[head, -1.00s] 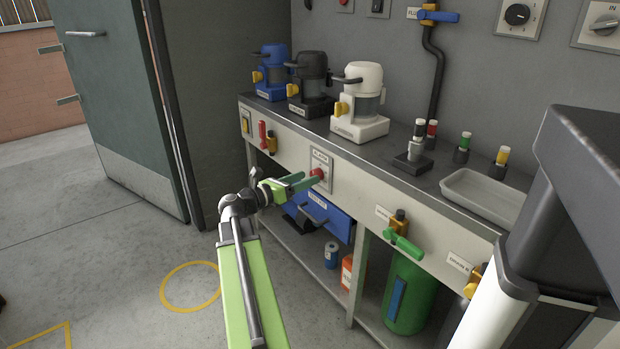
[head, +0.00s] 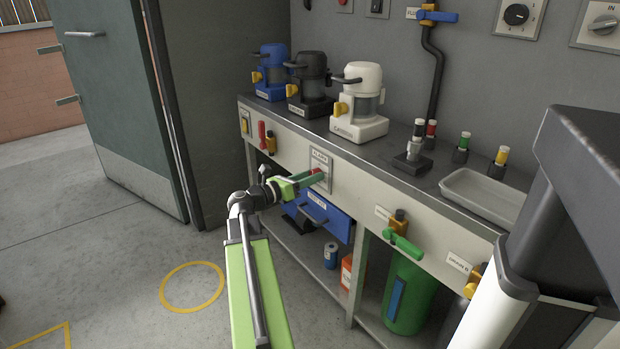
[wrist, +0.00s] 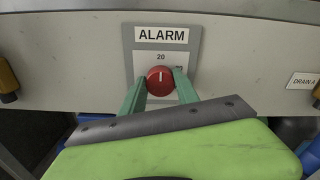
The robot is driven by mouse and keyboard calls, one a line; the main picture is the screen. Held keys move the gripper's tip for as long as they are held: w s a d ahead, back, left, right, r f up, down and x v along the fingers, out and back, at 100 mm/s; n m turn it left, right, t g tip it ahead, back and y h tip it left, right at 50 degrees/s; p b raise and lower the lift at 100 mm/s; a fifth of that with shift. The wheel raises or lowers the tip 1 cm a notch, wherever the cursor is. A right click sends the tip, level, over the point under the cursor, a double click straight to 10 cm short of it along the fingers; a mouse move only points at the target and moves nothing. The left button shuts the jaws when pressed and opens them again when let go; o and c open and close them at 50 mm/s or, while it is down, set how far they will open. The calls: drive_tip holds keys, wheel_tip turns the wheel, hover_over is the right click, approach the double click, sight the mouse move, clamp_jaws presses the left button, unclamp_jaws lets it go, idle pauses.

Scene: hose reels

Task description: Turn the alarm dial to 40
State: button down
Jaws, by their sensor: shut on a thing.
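The alarm dial (wrist: 160,80) is a round red knob with a white pointer line, on a grey plate (wrist: 193,42) labelled ALARM. In the wrist view its pointer stands about straight up, under the number 20. Other numbers on the plate are hidden or too small to read. My gripper (wrist: 160,87) has its green fingers on the left and right sides of the dial and is shut on it. In the head view my gripper (head: 318,176) reaches the plate on the bench front, and its fingers cover most of the dial.
The plate is on the bench's white front panel (head: 350,190). Below it is a blue drawer (head: 330,216) with a handle. A green lever (head: 403,243) sticks out to the right. Several pump-like machines, including a white one (head: 358,105), stand on the bench top.

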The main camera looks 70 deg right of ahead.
drive_tip(key=shift+m, duration=0.3)
drive_tip(key=m, duration=2.3)
idle(0.5)
drive_tip(key=c, duration=0.9)
unclamp_jaws()
drive_tip(key=shift+f, duration=0.1)
